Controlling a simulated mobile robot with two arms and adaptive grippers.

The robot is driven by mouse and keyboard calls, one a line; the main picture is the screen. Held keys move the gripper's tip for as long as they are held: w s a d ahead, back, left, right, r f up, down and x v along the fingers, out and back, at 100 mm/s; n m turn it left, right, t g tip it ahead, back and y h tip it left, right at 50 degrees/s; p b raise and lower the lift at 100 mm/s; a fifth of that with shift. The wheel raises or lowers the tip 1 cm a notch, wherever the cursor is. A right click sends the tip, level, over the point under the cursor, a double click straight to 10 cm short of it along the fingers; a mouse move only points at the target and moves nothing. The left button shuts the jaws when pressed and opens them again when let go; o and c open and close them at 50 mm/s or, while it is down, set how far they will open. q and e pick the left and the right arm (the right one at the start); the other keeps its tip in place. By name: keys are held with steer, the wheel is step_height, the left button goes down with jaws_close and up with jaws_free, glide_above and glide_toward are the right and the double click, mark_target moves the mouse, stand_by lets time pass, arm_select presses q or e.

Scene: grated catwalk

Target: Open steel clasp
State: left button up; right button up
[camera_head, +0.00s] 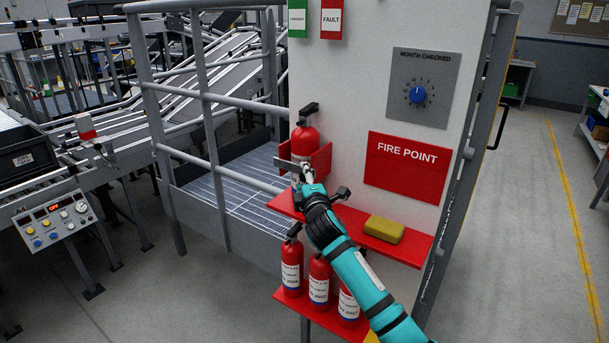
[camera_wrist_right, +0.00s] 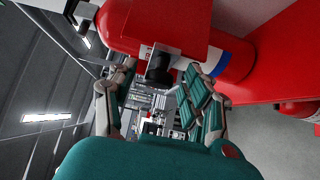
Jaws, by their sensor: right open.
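A red fire extinguisher (camera_head: 305,140) with a black top stands in a red bracket (camera_head: 322,158) on the white panel. A grey steel clasp (camera_head: 286,164) crosses its front. In the right wrist view, a steel piece with a dark end (camera_wrist_right: 160,66), seemingly part of the clasp, lies between the fingertips, before the red extinguisher (camera_wrist_right: 120,18). My right gripper (camera_head: 303,174) is at the clasp, partly covering it. Its two fingers (camera_wrist_right: 158,84) are apart on either side of the dark end; I cannot tell whether they touch it. My left gripper is out of view.
A red shelf (camera_head: 411,247) below holds a yellow sponge-like block (camera_head: 384,229). Several extinguishers (camera_head: 319,282) stand on a lower red shelf. A FIRE POINT sign (camera_head: 406,167) and blue dial (camera_head: 417,95) are on the panel. A grey railing (camera_head: 206,125) stands left.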

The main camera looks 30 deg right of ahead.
steer(key=shift+w+d, duration=0.1)
steer(key=shift+w, duration=0.25)
jaws_close()
